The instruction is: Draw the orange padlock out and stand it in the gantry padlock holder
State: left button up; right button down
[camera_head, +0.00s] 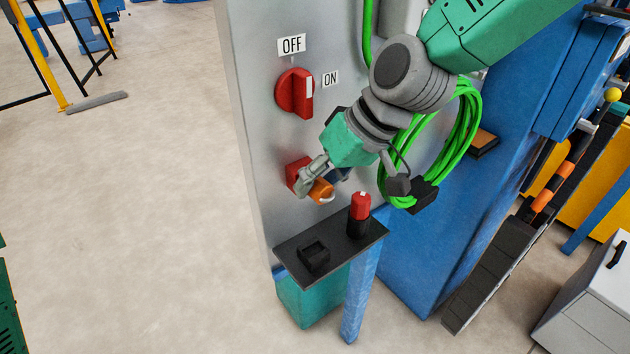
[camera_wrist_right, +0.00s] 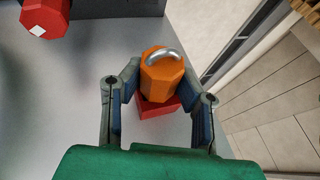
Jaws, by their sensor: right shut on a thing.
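The orange padlock (camera_head: 320,191) is in front of a red block (camera_head: 295,172) on the grey panel. In the right wrist view the padlock (camera_wrist_right: 161,72) has its silver shackle facing the camera and the red block (camera_wrist_right: 158,106) behind it. I cannot tell whether the two touch. My right gripper (camera_head: 314,184) is shut on the padlock, with a finger on each side of it in the wrist view (camera_wrist_right: 160,82). A black square socket (camera_head: 314,255), likely the padlock holder, sits on a dark shelf (camera_head: 290,246) below. My left gripper is not in view.
A red-topped black cylinder (camera_head: 359,214) stands on the shelf right of the socket. A red rotary switch (camera_head: 296,92) with OFF and ON labels is above the red block. A green cable coil (camera_head: 463,130) hangs right of my right arm. Open floor lies left.

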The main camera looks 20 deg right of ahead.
jog(key=shift+s+d, duration=0.25)
jog(key=shift+s, duration=0.3)
jog(key=c, duration=2.2)
grip_release()
grip_shut()
jog(key=shift+s+d+p, duration=0.2)
jog(key=shift+s+d, duration=0.05)
jog(key=shift+s, duration=0.4)
jog(key=shift+s+d+p, duration=0.2)
jog(key=shift+s+d, duration=0.05)
jog(key=shift+s, duration=0.45)
jog(key=shift+s+d+p, duration=0.2)
jog(key=shift+s+d, duration=0.05)
jog(key=shift+s, duration=0.4)
